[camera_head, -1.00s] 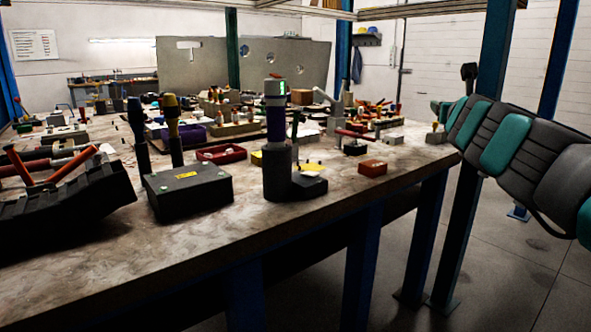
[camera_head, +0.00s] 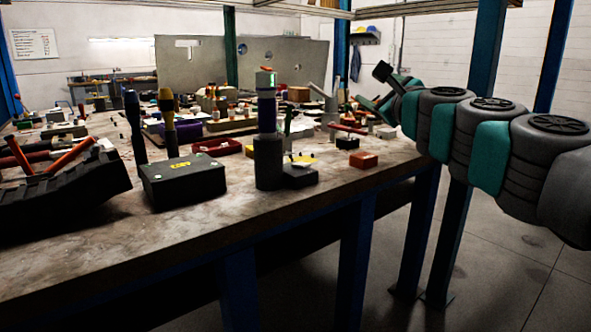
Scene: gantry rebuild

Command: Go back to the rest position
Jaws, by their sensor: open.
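My arm, grey with teal bands, reaches in from the right edge toward the back right of the workbench (camera_head: 190,235). My gripper (camera_head: 368,103) is at its far end, small and partly hidden by the wrist links. It is open, and I see nothing held in it. It appears above the right part of the bench top, behind the orange-red box (camera_head: 363,160). The fingertips are too small to make out clearly.
A dark cylinder stand (camera_head: 268,163), a black box (camera_head: 183,182) with screwdrivers behind it, a red tray (camera_head: 217,147) and a black tool holder (camera_head: 65,190) stand on the bench. A blue post (camera_head: 485,55) rises behind my arm. Floor at the right is clear.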

